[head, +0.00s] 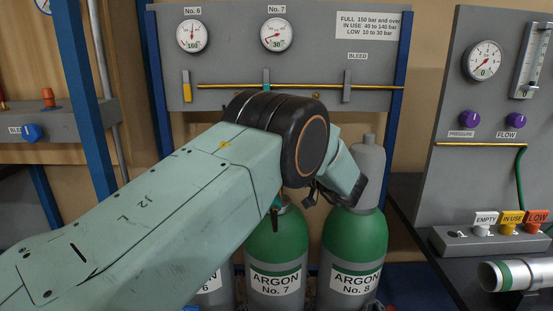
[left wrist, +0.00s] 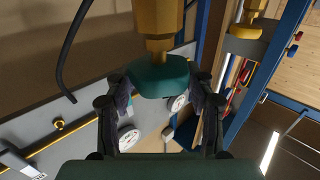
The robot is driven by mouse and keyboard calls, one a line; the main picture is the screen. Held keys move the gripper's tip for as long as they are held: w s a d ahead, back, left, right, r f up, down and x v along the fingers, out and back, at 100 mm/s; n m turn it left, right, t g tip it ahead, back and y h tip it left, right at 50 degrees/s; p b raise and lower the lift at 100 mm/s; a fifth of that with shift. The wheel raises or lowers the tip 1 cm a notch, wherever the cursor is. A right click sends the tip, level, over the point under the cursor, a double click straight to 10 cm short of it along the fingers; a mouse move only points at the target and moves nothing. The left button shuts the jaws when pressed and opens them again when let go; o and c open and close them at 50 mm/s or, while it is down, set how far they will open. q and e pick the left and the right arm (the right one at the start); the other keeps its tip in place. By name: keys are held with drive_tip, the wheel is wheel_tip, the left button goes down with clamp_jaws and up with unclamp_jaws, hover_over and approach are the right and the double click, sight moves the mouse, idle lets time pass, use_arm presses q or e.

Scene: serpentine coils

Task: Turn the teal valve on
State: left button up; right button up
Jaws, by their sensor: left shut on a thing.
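The teal valve knob (left wrist: 160,78) is in the middle of the left wrist view, below a brass stem (left wrist: 158,25). The dark fingers of my left gripper (left wrist: 163,88) stand on both sides of it and are shut on it. In the head view my left arm reaches across the middle. My left gripper (head: 292,198) is above the green-topped ARGON No. 7 cylinder (head: 276,240), and its wrist hides most of the valve there. My right gripper is not in view.
The ARGON No. 8 cylinder (head: 353,245) with a grey cap (head: 367,160) stands close on the right. A grey gauge panel (head: 325,75) is behind, with a blue post (head: 80,75) at left. A bench with label tags (head: 485,242) is at right.

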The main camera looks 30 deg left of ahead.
use_arm(q)
drive_tip(key=shift+n+g+b, duration=0.3)
drive_tip(key=shift+n+g, duration=0.3)
drive_tip(key=shift+g, duration=0.3)
drive_tip(key=o, duration=1.2)
drive_tip(key=shift+c, duration=0.2)
drive_tip(key=shift+d, duration=0.1)
drive_tip(key=s+d, duration=0.2)
drive_tip(key=d, duration=0.9)
drive_tip(key=shift+d, duration=0.35)
drive_tip(key=a, duration=0.4)
drive_tip(key=w+a, duration=0.1)
drive_tip(key=a, duration=0.3)
drive_tip(key=w+a, duration=0.1)
drive_tip(key=a, duration=0.3)
drive_tip(key=shift+d, duration=0.1)
